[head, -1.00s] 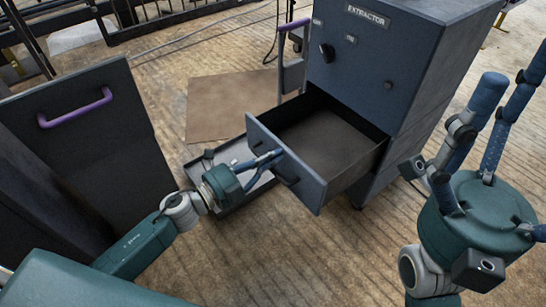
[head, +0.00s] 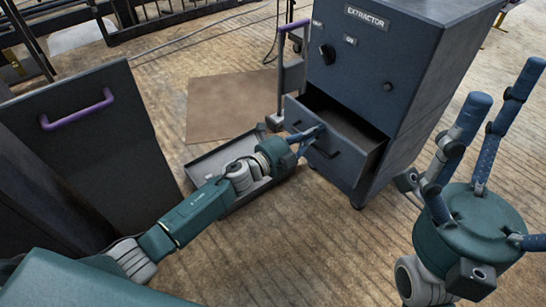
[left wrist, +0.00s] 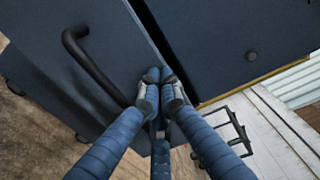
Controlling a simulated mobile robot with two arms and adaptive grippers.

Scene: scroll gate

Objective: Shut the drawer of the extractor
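The extractor (head: 400,75) is a dark blue-grey cabinet with a label at the top. Its drawer (head: 346,168) stands partly open, with a dark gap showing above and behind its front panel. The drawer's black handle (head: 326,152) also shows in the left wrist view (left wrist: 92,70). My left gripper (head: 318,129) has its blue fingertips brought together against the upper part of the drawer front. In the left wrist view the fingertips (left wrist: 160,76) are beside the handle, not around it. My right gripper (head: 505,105) is raised at the right, fingers spread and empty, away from the drawer.
A grey tray (head: 238,190) lies on the floor beneath my left wrist. A dark panel with a purple handle (head: 78,112) stands at the left. A brown mat (head: 230,105) lies behind.

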